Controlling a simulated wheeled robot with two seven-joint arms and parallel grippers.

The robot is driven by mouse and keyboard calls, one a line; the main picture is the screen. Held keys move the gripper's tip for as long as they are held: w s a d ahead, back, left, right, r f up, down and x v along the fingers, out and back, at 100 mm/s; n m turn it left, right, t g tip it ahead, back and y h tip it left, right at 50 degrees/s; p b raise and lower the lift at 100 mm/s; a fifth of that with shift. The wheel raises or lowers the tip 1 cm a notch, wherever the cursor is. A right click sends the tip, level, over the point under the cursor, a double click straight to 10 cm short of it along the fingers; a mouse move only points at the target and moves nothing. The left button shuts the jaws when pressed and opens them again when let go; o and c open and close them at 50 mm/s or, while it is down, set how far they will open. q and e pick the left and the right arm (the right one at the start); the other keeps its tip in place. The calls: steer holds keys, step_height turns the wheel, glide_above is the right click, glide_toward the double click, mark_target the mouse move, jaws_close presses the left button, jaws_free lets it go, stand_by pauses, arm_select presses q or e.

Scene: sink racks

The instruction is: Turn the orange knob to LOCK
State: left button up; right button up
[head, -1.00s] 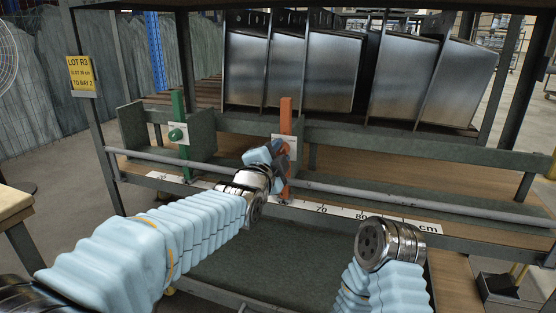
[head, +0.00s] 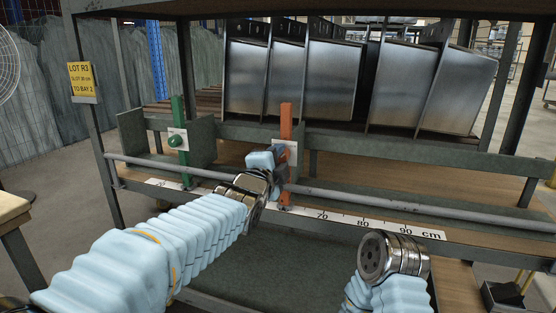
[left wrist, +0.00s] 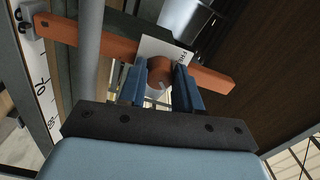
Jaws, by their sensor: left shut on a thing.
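The orange knob (left wrist: 160,72) sits on an orange upright bar (left wrist: 92,38), which also shows in the head view (head: 286,122). My left gripper (left wrist: 160,88) is shut on the knob, with a blue finger on each side of it. In the head view my left gripper (head: 277,175) is at the bar and hides the knob. A white label plate (left wrist: 165,48) lies behind the knob. Part of a word shows on it, seemingly starting "FR"; the rest is hidden. My right arm is at the lower right of the head view, and no right fingers show.
A green bar with a green knob (head: 175,141) stands to the left. A grey rail (head: 400,205) runs across the front, above a white cm scale (head: 350,220). Metal bins (head: 335,80) stand on the shelf behind. A yellow sign (head: 83,82) hangs on the left post.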

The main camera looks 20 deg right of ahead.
arm_select(q)
steer(key=o, duration=1)
steer(key=shift+o, duration=0.2)
steer(key=v, duration=1.3)
steer(key=shift+s+a+b, duration=0.25)
steer(key=shift+s+b, duration=0.05)
steer(key=shift+s, duration=0.05)
steer(key=shift+f, duration=0.1)
